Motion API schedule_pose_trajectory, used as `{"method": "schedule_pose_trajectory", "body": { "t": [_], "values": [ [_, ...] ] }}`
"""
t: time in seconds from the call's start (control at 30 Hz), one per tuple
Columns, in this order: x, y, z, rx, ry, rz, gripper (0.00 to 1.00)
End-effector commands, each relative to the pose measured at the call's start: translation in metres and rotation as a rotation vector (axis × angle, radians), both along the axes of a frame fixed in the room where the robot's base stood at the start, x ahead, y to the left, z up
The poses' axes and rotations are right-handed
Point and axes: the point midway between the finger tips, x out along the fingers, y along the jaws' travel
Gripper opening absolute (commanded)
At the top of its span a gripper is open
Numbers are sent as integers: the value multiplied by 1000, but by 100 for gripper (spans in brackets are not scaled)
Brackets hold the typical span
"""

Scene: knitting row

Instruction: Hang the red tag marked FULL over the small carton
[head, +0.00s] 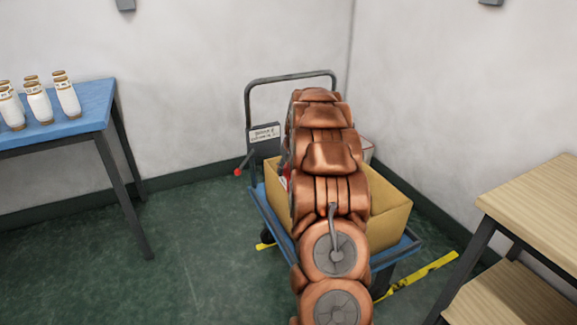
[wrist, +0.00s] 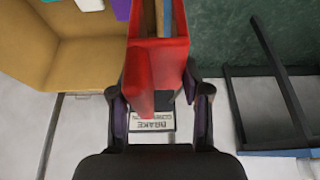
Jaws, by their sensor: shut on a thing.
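My gripper (wrist: 158,105) is shut on the red tag (wrist: 156,62) in the wrist view. The tag is a folded red piece, and its FULL marking cannot be read from here. It is at a wall of an open brown carton (wrist: 85,60), near the wall's edge; I cannot tell whether it straddles it. In the head view the carton (head: 390,218) stands on a blue trolley (head: 268,213), largely behind my copper arm. A small red patch shows left of the arm there. My gripper is hidden by the arm in that view.
The trolley's dark handle (head: 290,78) rises behind the carton, with a brake label (wrist: 153,123) below. White, teal and purple items lie in the carton. A blue table (head: 90,105) with several white bottles is left; a wooden table (head: 540,200) is right. Green floor is clear at left.

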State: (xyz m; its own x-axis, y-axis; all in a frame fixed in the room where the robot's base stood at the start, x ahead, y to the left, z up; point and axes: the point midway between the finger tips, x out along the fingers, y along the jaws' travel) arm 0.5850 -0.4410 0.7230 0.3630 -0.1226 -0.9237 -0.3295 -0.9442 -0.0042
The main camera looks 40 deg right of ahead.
Motion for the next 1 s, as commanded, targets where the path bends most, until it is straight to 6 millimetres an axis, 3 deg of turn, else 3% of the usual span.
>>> {"method": "schedule_pose_trajectory", "body": {
  "t": [1.0],
  "values": [
    [-1,0,-59,1,2,-1,15]
  ]
}}
